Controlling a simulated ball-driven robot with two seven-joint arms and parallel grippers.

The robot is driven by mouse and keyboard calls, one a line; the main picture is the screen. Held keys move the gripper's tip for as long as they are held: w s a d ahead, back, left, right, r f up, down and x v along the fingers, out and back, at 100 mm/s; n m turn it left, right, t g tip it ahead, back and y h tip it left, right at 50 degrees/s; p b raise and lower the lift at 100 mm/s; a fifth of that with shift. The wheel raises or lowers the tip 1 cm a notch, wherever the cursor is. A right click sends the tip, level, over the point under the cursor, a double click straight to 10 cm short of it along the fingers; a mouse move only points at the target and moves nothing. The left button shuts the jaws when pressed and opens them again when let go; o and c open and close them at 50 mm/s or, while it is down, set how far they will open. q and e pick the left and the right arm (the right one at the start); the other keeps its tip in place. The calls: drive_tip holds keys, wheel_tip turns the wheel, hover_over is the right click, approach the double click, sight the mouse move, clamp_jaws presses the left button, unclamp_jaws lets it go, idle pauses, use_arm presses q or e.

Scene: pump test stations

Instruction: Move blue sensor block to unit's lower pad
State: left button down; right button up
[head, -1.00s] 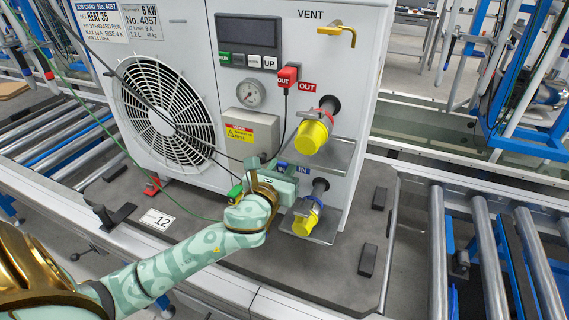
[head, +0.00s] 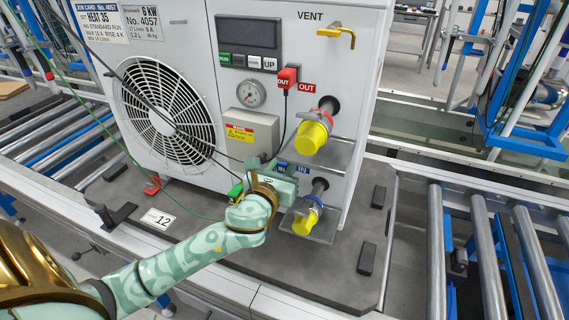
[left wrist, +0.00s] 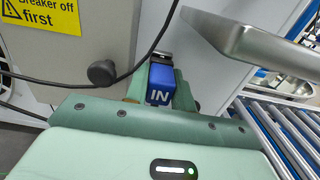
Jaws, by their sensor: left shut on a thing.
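The blue sensor block (head: 283,165), marked IN in the left wrist view (left wrist: 160,85), is between the fingers of my left gripper (head: 281,174). The gripper is shut on it, close to the front face of the white unit (head: 225,165), left of the blue IN label (head: 303,170). I cannot tell whether the block touches the face. The lower pad cannot be made out behind the block and gripper. A red block (head: 288,77) marked OUT sits higher, beside the red OUT label (head: 307,87). My right gripper is in neither view.
Two pipe stubs with yellow caps, upper (head: 311,137) and lower (head: 305,222), jut out right of my gripper above metal trays. A grey box with a yellow warning label (head: 240,134) is up left. Thin cables hang nearby. Roller conveyors (head: 490,255) flank the base.

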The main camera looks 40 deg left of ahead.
use_arm(q)
drive_tip(key=shift+w+a, duration=0.15)
drive_tip(key=shift+w, duration=0.4)
drive_tip(key=c, duration=1.1)
unclamp_jaws()
drive_tip(key=shift+s, duration=0.15)
drive_tip(key=shift+s, duration=0.3)
drive_tip(key=p+v, duration=0.2)
drive_tip(key=v, duration=1.3)
drive_tip(key=shift+s+d+p, duration=0.25)
drive_tip(key=shift+d+p, duration=0.05)
drive_tip(key=shift+p, duration=0.1)
